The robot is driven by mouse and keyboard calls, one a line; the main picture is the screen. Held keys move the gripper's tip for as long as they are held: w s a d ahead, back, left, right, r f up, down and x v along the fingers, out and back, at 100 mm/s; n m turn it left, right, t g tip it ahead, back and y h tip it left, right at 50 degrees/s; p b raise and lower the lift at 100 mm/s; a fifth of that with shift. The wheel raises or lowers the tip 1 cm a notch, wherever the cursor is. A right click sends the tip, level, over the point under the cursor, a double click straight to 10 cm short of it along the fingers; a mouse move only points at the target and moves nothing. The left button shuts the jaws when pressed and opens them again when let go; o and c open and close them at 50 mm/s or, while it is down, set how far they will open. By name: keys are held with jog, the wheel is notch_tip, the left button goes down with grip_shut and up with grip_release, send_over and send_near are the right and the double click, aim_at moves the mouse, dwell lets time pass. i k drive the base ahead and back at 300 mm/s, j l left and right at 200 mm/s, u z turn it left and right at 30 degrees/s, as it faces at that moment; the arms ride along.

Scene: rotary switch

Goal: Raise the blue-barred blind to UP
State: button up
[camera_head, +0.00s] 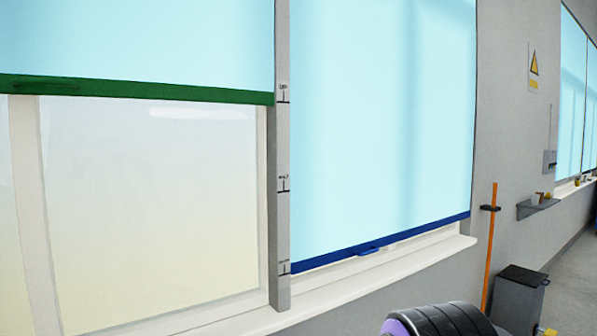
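The blue-barred blind (385,110) is pulled down over the right window in the head view. Its blue bottom bar (420,232) hangs just above the sill, level with the lowest mark on the grey post. A small blue handle (369,248) sticks out near the middle of the bar. The grey marked post (281,150) stands left of this blind and has three marks with labels too small to read surely. My gripper is not in view. A dark ribbed rounded part with a purple end, likely of my arm, shows at the bottom right, apart from the bar.
A green-barred blind (140,92) hangs higher over the left window. A white sill (400,262) juts out below the windows. Right of them are an orange pole (489,245), a dark bin (518,295) and a wall shelf (537,208).

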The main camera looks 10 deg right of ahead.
aim_at(367, 177)
jog(key=z, duration=1.15)
jog(key=i+l+z, duration=0.1)
jog(key=z, duration=0.3)
jog(key=i+z, duration=0.25)
jog(key=z, duration=0.15)
jog(key=i, duration=1.2)
jog(key=i+u, duration=0.2)
jog(key=i, duration=0.3)
jog(key=i+l+u, duration=0.15)
jog(key=i, duration=0.35)
